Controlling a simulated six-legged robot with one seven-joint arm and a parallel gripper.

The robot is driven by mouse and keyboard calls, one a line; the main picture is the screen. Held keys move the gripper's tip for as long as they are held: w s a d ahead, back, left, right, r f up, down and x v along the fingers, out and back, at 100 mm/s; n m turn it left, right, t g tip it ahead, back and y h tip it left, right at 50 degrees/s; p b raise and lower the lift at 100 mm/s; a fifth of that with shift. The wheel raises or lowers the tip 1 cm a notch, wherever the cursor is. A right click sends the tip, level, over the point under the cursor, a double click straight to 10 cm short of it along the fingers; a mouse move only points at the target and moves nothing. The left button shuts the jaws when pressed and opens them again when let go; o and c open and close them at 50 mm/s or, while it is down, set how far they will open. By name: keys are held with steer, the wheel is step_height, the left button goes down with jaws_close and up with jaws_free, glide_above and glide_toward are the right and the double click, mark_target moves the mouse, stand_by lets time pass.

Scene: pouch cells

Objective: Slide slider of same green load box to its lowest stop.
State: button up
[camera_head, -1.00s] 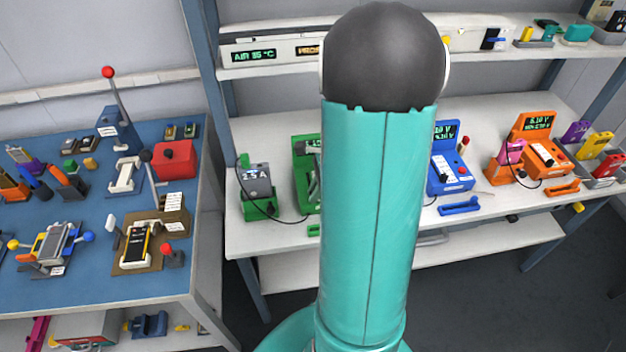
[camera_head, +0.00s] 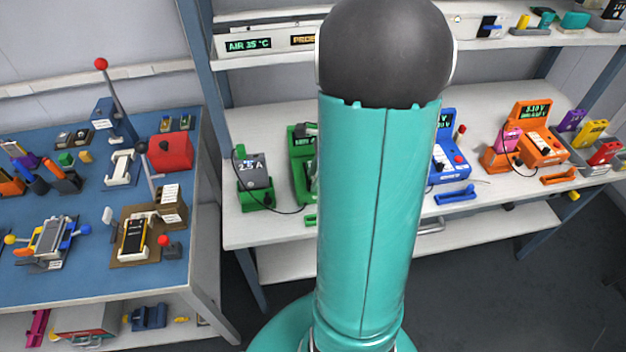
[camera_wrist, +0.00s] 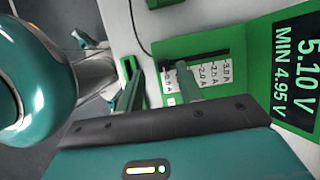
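The green load box (camera_head: 299,168) stands on the white bench in the head view, mostly hidden behind my arm. In the wrist view its body (camera_wrist: 243,50) and display show, reading 5.10 V, MIN 4.95 V. Its dark slider slot (camera_wrist: 208,56) lies above a white scale (camera_wrist: 215,74) with several current labels. The slider knob cannot be made out clearly; a finger covers part of the scale. My gripper (camera_wrist: 157,68) is open, with its two fingers apart, one over the scale and one beside the box. Contact with the slider cannot be told.
A green holder (camera_head: 256,200) with a grey cell marked 2.5 A (camera_head: 253,171) stands left of the box, with a black cable between. Blue (camera_head: 450,165) and orange (camera_head: 540,148) load boxes stand to the right. A blue-topped table (camera_head: 60,205) is at left.

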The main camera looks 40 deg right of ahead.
steer(key=v, duration=1.1)
steer(key=shift+a+r, duration=0.1)
steer(key=shift+r, duration=0.05)
